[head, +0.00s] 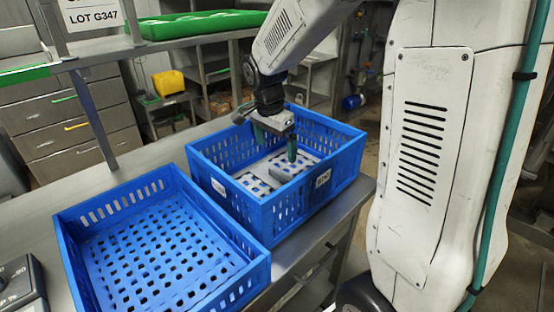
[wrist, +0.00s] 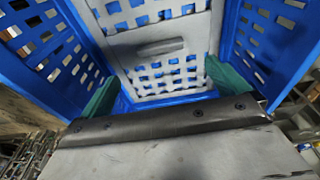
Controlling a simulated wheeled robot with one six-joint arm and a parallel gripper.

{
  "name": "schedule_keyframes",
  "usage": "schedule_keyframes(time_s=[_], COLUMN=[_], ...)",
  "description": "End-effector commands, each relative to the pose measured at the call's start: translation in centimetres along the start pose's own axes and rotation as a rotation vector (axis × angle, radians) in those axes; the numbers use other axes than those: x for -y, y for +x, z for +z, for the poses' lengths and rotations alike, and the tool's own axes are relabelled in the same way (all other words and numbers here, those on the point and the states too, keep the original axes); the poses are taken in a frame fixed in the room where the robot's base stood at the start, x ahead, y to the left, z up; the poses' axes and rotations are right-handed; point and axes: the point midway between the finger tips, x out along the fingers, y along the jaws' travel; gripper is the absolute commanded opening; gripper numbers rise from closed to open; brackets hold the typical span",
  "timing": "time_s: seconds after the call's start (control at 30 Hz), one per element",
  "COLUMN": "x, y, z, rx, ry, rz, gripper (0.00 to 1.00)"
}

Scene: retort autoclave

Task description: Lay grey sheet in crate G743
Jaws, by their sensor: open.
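The grey sheet (head: 300,161) is a perforated panel with a raised bar handle (wrist: 160,47). It lies inside the right-hand blue crate (head: 292,210) and looks flat, low in the crate. Blue shows through its holes in the wrist view. My gripper (head: 276,143) is open and empty above the sheet, its green fingers apart and within the crate's opening. In the wrist view, the fingers stand to either side, clear of the handle.
An empty blue crate (head: 262,270) stands at the left, close beside the other, on a metal table (head: 140,160). A sign (head: 92,16) reads LOT G347. A green tray (head: 200,24) is on the shelf above. A dial box (head: 22,285) sits at the lower left.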

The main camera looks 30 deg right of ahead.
Motion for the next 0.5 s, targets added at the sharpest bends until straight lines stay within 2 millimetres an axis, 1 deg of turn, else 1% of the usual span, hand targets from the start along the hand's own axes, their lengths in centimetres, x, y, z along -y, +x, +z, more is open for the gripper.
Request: schedule_keyframes(time_s=[0.03, 0.17, 0.27, 0.37, 0.47, 0.5], x=[0.1, 0.0, -0.8, -3.0, -6.7, -8.3], y=[-0.8, -1.8, -3.0, -4.9, -7.3, -8.1], z=[0.0, 0.0, 0.5, 1.8, 3.8, 4.7], rx=[-0.001, 0.0, 0.002, 0.007, 0.016, 0.019], ry=[0.0, -0.002, -0.045, -0.166, -0.361, -0.45], rz=[-0.003, -0.002, -0.007, -0.021, -0.044, -0.055], gripper=[1.0, 1.0, 1.0, 1.0, 1.0, 1.0])
